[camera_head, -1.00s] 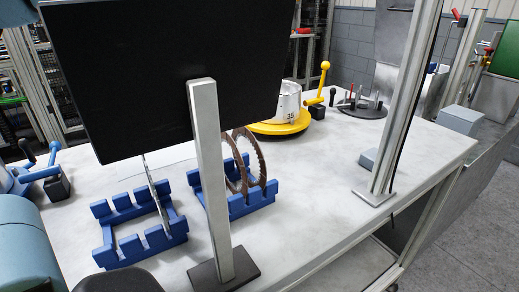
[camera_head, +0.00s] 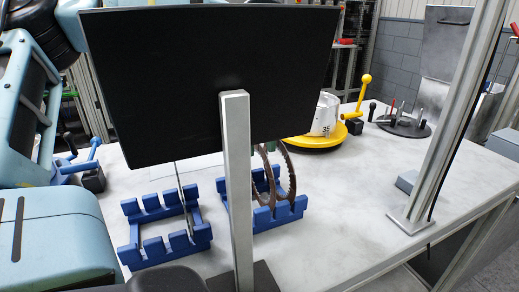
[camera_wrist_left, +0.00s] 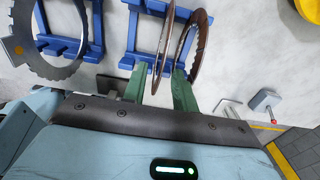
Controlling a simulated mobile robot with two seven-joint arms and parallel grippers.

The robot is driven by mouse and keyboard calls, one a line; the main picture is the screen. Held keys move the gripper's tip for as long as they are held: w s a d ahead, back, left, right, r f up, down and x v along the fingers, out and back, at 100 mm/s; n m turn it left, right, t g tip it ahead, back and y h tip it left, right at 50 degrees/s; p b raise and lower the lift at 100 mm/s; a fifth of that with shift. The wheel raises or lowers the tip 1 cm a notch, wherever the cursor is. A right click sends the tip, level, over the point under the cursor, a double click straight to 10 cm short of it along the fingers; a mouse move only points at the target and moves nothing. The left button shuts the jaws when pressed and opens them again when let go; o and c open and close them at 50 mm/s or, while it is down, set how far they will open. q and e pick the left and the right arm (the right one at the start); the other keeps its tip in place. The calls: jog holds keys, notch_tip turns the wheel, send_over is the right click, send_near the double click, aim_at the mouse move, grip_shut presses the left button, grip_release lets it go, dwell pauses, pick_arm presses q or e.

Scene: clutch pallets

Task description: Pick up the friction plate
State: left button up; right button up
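Two thin brown friction plates stand on edge in the right blue rack (camera_head: 288,213); one plate (camera_head: 289,175) shows in the head view, partly hidden by the black panel. In the left wrist view, both the nearer plate (camera_wrist_left: 168,42) and the other plate (camera_wrist_left: 198,48) show. My left gripper (camera_wrist_left: 160,78) has its two green fingers apart. The nearer plate's lower edge appears in the gap between them, with no visible grip; contact is unclear. The right finger is close to the other plate. My right gripper is not seen.
A black panel (camera_head: 205,80) on a grey post (camera_head: 238,190) blocks much of the head view. A left blue rack (camera_head: 150,250) holds a toothed steel plate (camera_wrist_left: 42,40). A yellow-based fixture (camera_head: 315,141) stands behind.

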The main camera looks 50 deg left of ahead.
pick_arm(q)
jog(key=f, duration=0.3)
jog(key=shift+w+a+f, duration=0.1)
jog(key=shift+a+f, duration=0.05)
jog(key=shift+a, duration=0.1)
grip_shut()
